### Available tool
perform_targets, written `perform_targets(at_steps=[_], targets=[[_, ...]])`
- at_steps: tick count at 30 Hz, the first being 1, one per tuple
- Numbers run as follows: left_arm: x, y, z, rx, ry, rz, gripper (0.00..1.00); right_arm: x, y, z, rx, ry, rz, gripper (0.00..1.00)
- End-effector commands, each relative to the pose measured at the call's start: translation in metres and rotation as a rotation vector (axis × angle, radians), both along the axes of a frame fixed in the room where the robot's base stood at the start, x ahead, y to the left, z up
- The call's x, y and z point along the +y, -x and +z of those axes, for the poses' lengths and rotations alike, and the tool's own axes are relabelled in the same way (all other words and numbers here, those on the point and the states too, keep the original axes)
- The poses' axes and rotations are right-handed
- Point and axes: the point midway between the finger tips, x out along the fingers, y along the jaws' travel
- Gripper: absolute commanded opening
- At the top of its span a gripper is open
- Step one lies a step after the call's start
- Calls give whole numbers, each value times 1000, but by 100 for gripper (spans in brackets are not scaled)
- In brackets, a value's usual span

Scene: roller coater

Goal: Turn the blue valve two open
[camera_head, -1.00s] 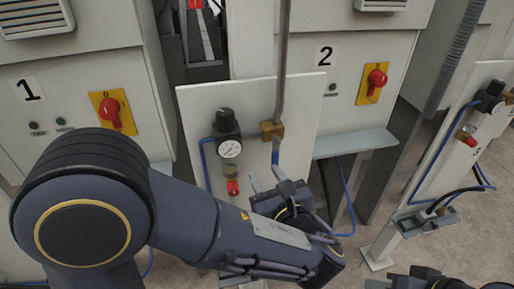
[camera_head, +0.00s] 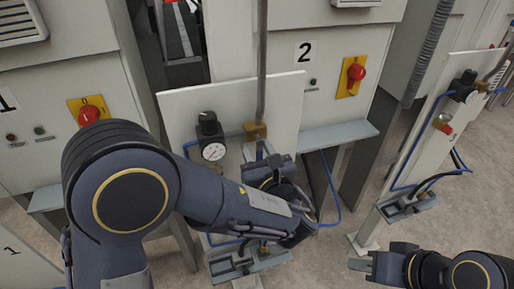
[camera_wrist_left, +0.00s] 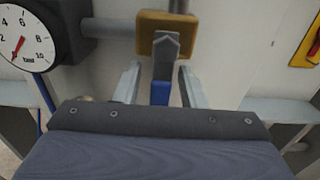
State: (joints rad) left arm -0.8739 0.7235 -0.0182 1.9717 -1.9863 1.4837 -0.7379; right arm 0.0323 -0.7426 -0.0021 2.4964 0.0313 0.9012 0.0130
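The valve with the blue-ended lever has a brass body (camera_head: 256,131) on the white panel below the 2 sign in the head view. In the left wrist view its brass body (camera_wrist_left: 168,22) is at the top, with a grey lever hanging straight down to a blue grip (camera_wrist_left: 160,92). My left gripper (camera_wrist_left: 160,88) is open, one finger on each side of the lever, with visible gaps. The lever's lower end is hidden behind the gripper body. In the head view my left gripper (camera_head: 260,157) is just below the brass body. My right gripper (camera_head: 362,263) is low at right, its opening unclear.
A pressure gauge (camera_head: 213,151) with a black regulator is left of the valve. A grey pipe (camera_head: 262,60) rises above it. A red switch (camera_head: 356,72) is on the cabinet behind. Another valve panel (camera_head: 440,130) stands at right, with open floor between.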

Motion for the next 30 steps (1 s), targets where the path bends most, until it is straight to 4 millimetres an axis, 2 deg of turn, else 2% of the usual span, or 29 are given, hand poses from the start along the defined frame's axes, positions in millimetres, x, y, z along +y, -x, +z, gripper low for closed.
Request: perform_targets(at_steps=[3, 12, 23, 30], targets=[[0, 0, 0, 0, 0, 0, 37, 0, 0, 0, 0, 0, 0, 30], [0, 0, 0, 0, 1, 0, 0, 0, 0, 0, 0, 0, 0, 30], [-1, 0, -1, -3, 10, 0, 0, 0, 0, -3, 0, 0, 0, 30], [-4, -1, -4, -30, 89, -1, 0, 0, 0, -21, 0, 0, 0, 30]])
